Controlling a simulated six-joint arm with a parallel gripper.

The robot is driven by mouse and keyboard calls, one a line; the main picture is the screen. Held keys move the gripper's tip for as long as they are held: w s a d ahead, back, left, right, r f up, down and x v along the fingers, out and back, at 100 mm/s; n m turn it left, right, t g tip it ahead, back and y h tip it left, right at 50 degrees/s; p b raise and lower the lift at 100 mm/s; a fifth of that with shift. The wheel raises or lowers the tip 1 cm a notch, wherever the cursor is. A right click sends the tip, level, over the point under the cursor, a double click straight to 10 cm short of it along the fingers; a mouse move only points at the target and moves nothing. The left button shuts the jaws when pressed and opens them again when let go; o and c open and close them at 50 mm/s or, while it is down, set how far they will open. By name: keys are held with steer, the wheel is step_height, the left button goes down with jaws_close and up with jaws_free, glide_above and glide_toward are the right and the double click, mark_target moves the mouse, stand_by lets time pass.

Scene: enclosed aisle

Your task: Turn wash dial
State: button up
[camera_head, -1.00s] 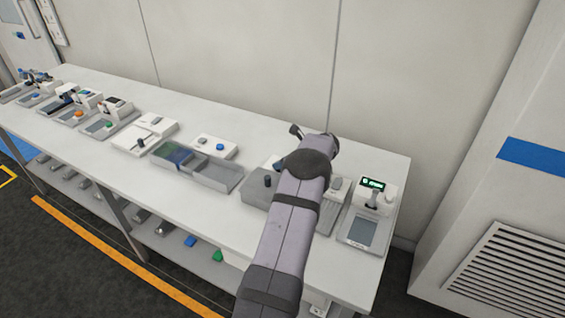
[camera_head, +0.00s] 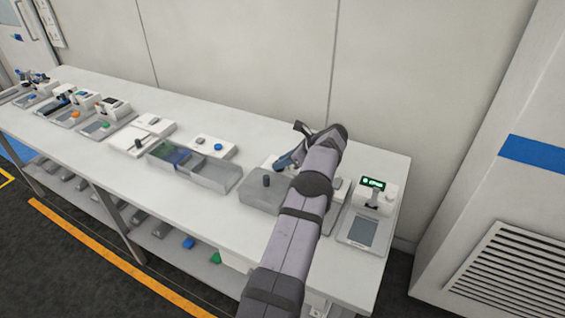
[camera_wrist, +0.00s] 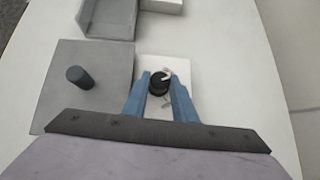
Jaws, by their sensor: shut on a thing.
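The wash dial (camera_wrist: 158,84) is a black round knob with a pale pointer mark, on a small white panel (camera_wrist: 184,66) in the wrist view. My gripper (camera_wrist: 160,79) has a blue finger on each side of the dial and is shut on it. In the head view, my gripper (camera_head: 283,163) reaches down to the bench right of centre, and the fingers and my arm hide the dial.
A grey box with a dark upright knob (camera_wrist: 80,77) stands directly left of the panel. A grey tray (camera_wrist: 108,18) lies beyond it. A device with a lit green display (camera_head: 373,184) stands right of my arm. Several other devices line the white bench (camera_head: 130,92) leftward.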

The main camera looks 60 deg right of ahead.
steer(key=o, duration=1)
steer(key=shift+o, duration=0.2)
steer(key=shift+b+v, duration=0.9)
steer(key=shift+v, duration=2.8)
steer(key=shift+r, duration=0.1)
